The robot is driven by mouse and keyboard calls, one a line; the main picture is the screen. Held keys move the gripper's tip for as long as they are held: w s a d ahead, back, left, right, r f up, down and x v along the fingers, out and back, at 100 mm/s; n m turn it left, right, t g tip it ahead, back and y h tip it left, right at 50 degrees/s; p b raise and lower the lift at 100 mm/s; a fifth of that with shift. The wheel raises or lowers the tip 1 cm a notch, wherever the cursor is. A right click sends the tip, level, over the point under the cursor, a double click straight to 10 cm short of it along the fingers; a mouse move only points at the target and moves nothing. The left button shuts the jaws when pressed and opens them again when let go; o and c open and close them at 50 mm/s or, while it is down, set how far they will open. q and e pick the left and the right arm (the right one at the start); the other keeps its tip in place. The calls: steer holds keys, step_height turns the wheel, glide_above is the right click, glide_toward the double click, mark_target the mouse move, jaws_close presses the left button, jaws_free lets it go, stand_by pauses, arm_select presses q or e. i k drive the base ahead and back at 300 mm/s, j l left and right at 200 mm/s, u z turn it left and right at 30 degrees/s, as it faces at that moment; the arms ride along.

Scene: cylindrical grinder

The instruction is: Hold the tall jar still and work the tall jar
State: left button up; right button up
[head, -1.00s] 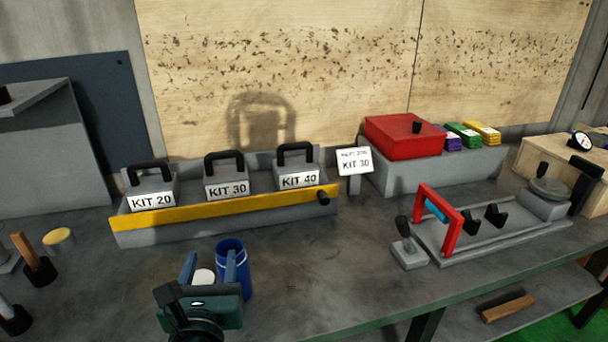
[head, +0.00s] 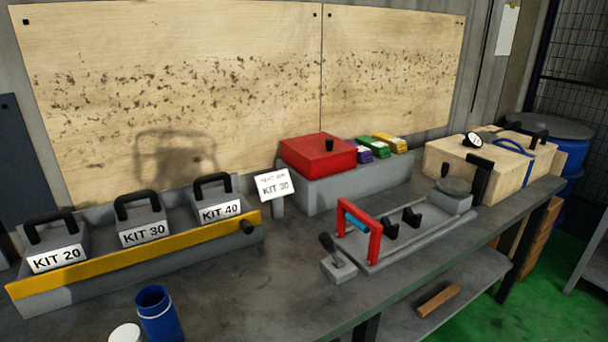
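The tall jar (head: 160,318) is blue and stands upright on the grey bench near the bottom edge of the head view, left of centre. Its top looks open, with a dark blue inside, and its lower end is cut off by the frame. A round white disc-like top (head: 125,333) shows just left of the jar, partly cut off; I cannot tell what is under it. Neither of my grippers is in view, and nothing is seen touching the visible part of the jar.
Behind the jar is a grey rack (head: 20,288) with a yellow front strip and several handled kit blocks. A fixture with a red frame (head: 375,245) stands to the right. Bare bench lies between jar and fixture.

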mark_target(158, 314)
steer(key=u, duration=1.25)
